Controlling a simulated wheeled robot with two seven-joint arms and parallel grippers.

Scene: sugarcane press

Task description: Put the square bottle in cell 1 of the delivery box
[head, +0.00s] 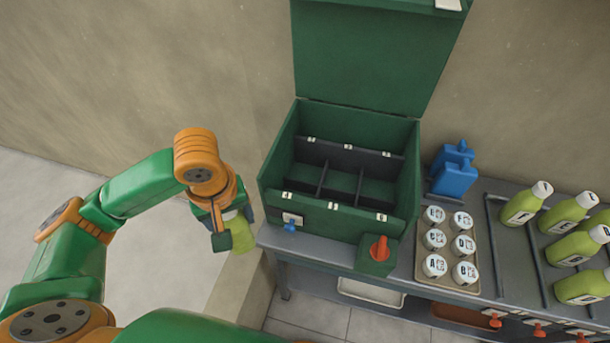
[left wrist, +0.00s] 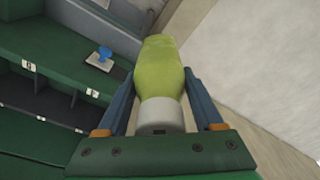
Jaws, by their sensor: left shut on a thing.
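My left gripper (head: 230,214) is shut on a bottle of light green juice (head: 242,236) with a white cap. It holds the bottle in the air just left of the delivery box. In the left wrist view the green bottle (left wrist: 160,68) sits between the two fingers (left wrist: 160,88), its white cap towards the palm; whether its body is square is hard to tell. The green delivery box (head: 330,224) stands on the bench with its lid up. Dark dividers split its inside into several empty cells; their labels are too small to read. My right gripper is out of view.
Several green bottles (head: 525,205) are further right. A red knob (head: 380,248) on a green block sits at the box's front right corner. A wall (head: 230,60) is behind.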

